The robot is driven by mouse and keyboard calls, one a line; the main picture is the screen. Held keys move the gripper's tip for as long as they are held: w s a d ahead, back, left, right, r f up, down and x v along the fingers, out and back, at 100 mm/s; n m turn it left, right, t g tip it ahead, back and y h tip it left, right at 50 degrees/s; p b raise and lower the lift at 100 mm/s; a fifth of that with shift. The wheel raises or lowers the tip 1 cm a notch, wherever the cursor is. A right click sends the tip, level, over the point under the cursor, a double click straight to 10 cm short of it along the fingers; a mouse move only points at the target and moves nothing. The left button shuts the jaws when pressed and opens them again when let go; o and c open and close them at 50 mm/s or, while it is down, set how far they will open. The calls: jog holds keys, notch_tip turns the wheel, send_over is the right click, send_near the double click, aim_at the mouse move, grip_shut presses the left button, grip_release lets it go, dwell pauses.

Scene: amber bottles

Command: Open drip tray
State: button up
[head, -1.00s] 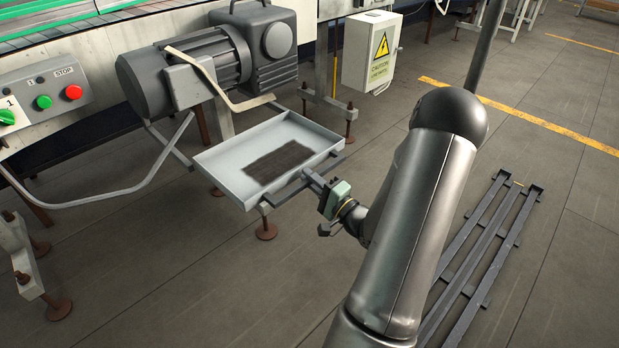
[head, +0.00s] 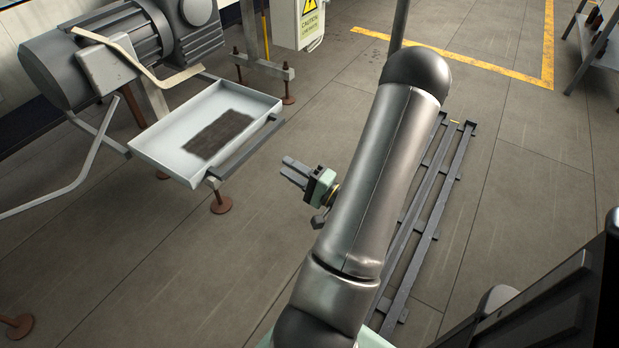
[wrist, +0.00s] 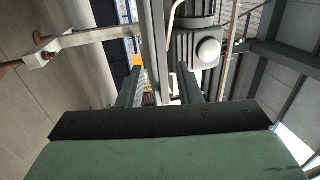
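The drip tray (head: 168,146) is a shallow pale grey tray with a dark patch on its floor. In the head view it sticks out level below the motor, at left. A dark bar handle (head: 246,150) runs along its near right edge. My gripper (head: 287,173) is to the right of the handle, apart from it, with its fingers pointing towards the tray. In the wrist view its two fingers (wrist: 160,90) are spread with nothing held between them. A pale upright bar shows beyond them there; I cannot tell whether it is the tray's edge.
The grey motor (head: 100,50) stands behind the tray, also in the wrist view (wrist: 195,45). Rusty support feet (head: 221,203) stand below the tray. A warning box (head: 305,22) is behind. Dark floor rails (head: 425,220) lie right of my arm. Floor between is clear.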

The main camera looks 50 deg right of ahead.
jog(key=v, duration=0.5)
jog(key=shift+s+f, duration=0.1)
jog(key=shift+s, duration=0.15)
